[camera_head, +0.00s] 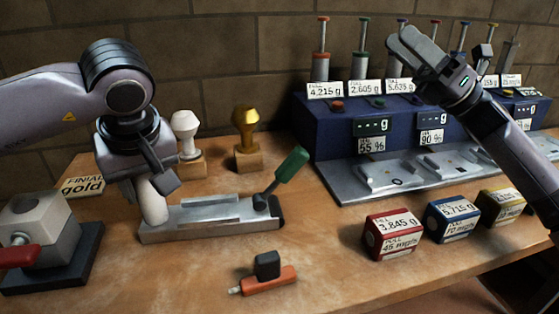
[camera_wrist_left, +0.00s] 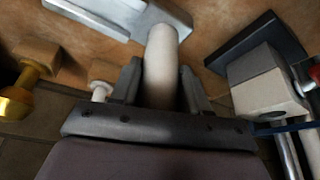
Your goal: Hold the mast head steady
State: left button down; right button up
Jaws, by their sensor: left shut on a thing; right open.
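The mast head appears to be the pale, thick, round post (camera_head: 151,202) standing at the left end of a grey metal fixture (camera_head: 225,226). My left gripper (camera_head: 152,172) is shut on this post from above and behind. In the left wrist view, the post (camera_wrist_left: 162,50) sits between the two fingers and its foot meets the fixture's plate (camera_wrist_left: 115,15). The fingers partly hide its upper part. My right gripper (camera_head: 412,48) is open and empty, raised above the blue dispenser at the back right, far from the post.
A green-handled lever (camera_head: 290,166) rises at the fixture's right end. A white finial (camera_head: 185,130) and gold finial (camera_head: 246,130) stand on wooden blocks behind. A red-handled grey block (camera_head: 38,228) is left; an orange tool (camera_head: 268,280) lies in front. Labelled cubes (camera_head: 393,232) stand right.

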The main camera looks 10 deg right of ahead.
jog(key=s+a+f+n+g+h, duration=0.1)
jog(key=a+f+n+g, duration=0.5)
jog(key=a+f+g, duration=0.15)
jog(key=n+g+h, duration=0.3)
jog(key=n+g, duration=0.1)
send_near(286, 162)
jog(key=shift+m+t, duration=0.25)
jog(key=shift+m, duration=0.05)
jog(key=a, duration=1.1)
jog(key=shift+w, duration=0.3)
jog(key=shift+f, duration=0.1)
grip_shut()
